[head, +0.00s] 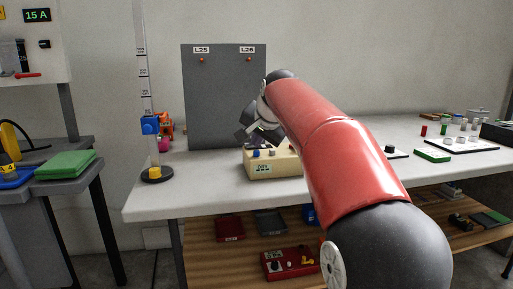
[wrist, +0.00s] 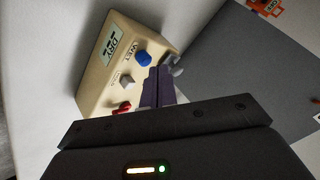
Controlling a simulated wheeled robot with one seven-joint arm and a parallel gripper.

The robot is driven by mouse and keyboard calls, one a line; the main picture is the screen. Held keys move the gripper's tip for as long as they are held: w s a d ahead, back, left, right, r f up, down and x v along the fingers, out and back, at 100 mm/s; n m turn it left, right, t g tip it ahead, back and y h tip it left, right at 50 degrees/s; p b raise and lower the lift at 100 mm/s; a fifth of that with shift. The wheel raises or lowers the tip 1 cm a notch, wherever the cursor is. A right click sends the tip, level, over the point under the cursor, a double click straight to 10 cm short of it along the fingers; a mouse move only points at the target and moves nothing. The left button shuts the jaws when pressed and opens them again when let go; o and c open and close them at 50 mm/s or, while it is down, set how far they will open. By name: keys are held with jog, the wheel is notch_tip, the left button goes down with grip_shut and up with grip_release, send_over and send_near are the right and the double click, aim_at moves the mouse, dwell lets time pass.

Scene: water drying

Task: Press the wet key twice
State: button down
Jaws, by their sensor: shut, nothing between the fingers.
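A cream control box (head: 285,168) stands on the white table in the head view, with a small display reading "DRY" and another line I cannot read surely. In the wrist view the box (wrist: 97,75) shows tilted. Its blue key (wrist: 143,58) has the label "WET" beside it. A grey key (wrist: 127,81) and a red key (wrist: 121,107) sit along the same face. My gripper (wrist: 168,72) is shut and empty, its fingertips just beside the blue key in the picture. I cannot tell whether they touch it. In the head view my gripper (head: 258,134) is over the box.
A grey panel (head: 215,105) labelled L25 and L26 stands behind the box. A clear graduated column (head: 143,70) with a blue clamp stands to the left. A green block (head: 432,156) and a white tray with small pieces lie to the right.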

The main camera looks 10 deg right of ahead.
jog(key=shift+r, duration=0.3)
notch_tip(320, 180, up, 6)
jog(key=p, duration=0.6)
jog(key=shift+f, duration=0.1)
jog(key=shift+d, duration=0.1)
dwell(2.3)
